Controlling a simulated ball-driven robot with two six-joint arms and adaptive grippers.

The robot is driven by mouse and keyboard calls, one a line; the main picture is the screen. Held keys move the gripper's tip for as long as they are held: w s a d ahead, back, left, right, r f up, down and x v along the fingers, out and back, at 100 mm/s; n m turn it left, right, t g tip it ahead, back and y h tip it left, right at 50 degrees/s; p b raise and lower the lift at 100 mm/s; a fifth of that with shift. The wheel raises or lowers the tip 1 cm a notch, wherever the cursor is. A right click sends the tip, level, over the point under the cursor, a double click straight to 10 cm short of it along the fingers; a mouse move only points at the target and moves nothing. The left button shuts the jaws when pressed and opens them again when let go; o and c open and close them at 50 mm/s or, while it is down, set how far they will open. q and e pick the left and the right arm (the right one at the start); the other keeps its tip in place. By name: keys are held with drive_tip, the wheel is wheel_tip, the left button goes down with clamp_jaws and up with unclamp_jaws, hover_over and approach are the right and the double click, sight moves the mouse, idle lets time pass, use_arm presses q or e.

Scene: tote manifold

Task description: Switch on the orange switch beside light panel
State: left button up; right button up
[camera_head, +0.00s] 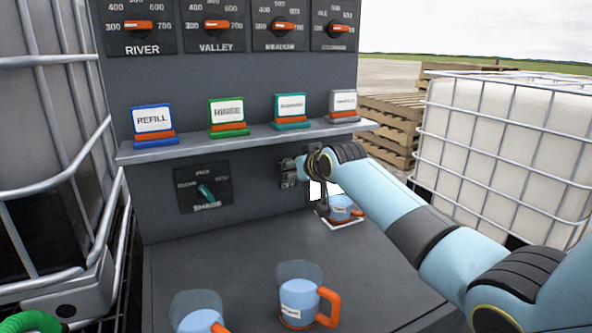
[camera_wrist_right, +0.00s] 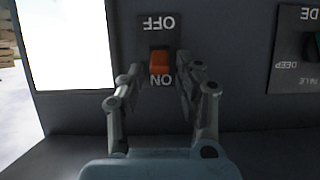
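The orange switch (camera_wrist_right: 160,62) is on the dark panel face, between an OFF label and an ON label that both read upside down in the right wrist view. Which way it is tipped is hard to tell. The bright white light panel (camera_wrist_right: 65,45) is to its left there, and partly shows behind my arm in the head view (camera_head: 318,190). My right gripper (camera_wrist_right: 161,78) is open, with one finger on each side of the switch. Contact is not clear. In the head view my right gripper (camera_head: 288,168) hides the switch. My left gripper is not in view.
A shelf (camera_head: 250,140) with several coloured label cards runs above. A SHADE dial (camera_head: 205,190) is to the left. Jugs with orange handles (camera_head: 300,295) stand on the counter (camera_head: 215,260) below. A white caged tank (camera_head: 500,140) stands at right.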

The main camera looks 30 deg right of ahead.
drive_tip(key=shift+o, duration=0.4)
drive_tip(key=shift+s, duration=0.1)
drive_tip(key=v, duration=1.1)
drive_tip(key=shift+s, duration=0.35)
drive_tip(key=shift+r, duration=0.1)
